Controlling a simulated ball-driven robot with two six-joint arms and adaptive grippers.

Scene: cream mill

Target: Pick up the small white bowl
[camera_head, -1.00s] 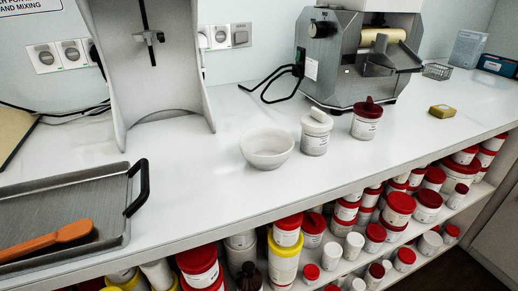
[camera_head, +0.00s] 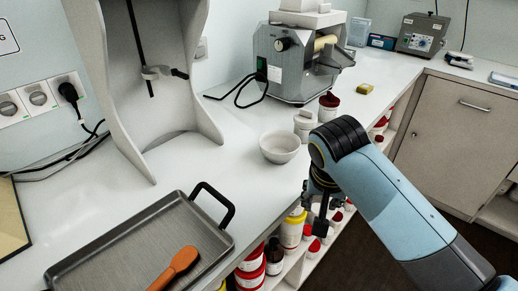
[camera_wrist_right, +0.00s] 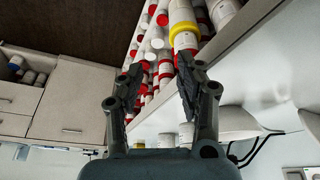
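The small white bowl (camera_head: 279,147) stands upright on the white counter (camera_head: 235,180), left of a white-lidded jar (camera_head: 305,123). My right gripper (camera_head: 318,215) hangs at the counter's front edge, in front of and to the right of the bowl, apart from it. In the right wrist view its two fingers (camera_wrist_right: 157,75) are spread with nothing held between them. A white rounded shape that looks like the bowl (camera_wrist_right: 238,122) shows right of the fingers there. My left gripper is not in view.
A metal tray (camera_head: 130,247) with a black handle holds an orange utensil (camera_head: 176,268) at the front left. A red-lidded jar (camera_head: 328,106) and a grey mill (camera_head: 290,65) stand behind the bowl. Shelves of jars (camera_head: 292,230) lie below the counter.

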